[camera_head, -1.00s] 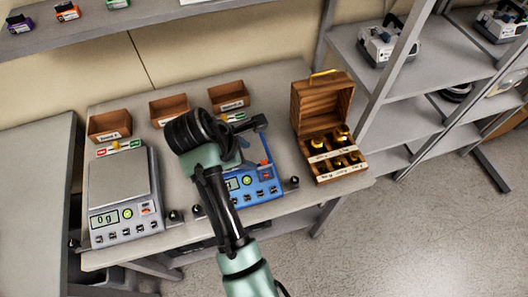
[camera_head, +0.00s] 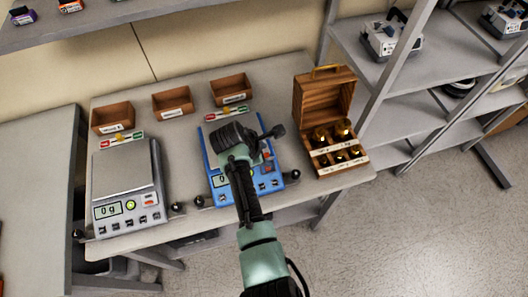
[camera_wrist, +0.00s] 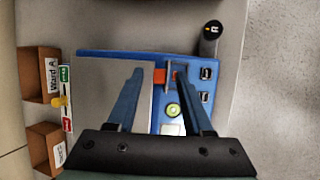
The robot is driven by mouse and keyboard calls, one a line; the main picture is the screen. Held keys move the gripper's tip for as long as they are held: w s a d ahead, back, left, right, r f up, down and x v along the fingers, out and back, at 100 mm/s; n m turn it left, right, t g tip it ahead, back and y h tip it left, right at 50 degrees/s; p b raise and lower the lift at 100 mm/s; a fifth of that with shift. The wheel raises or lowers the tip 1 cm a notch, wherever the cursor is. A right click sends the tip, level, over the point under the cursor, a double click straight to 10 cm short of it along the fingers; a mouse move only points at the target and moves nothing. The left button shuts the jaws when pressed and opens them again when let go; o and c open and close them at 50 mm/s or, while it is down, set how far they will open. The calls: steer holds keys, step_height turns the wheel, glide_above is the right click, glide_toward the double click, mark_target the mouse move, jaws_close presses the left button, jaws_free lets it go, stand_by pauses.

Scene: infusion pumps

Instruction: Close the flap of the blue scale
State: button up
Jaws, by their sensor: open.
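The blue scale (camera_head: 212,180) lies on the table, with my arm across its middle in the head view. In the wrist view, the scale (camera_wrist: 110,54) shows its grey plate, a green round button and several dark buttons. A small red part (camera_wrist: 158,76) shows on it between my fingertips. A small blue-grey piece beside the red part may be the flap; its angle is unclear. My gripper (camera_wrist: 160,71) is open and empty above the scale, its fingers on either side of the red part. Whether they touch anything is unclear. In the head view my arm hides the fingertips.
A grey scale (camera_head: 122,170) reading 0 g stands at left. Three brown bins (camera_head: 172,103) line the table's back. A dark knob (camera_wrist: 210,38) stands beside the blue scale.

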jaws_close()
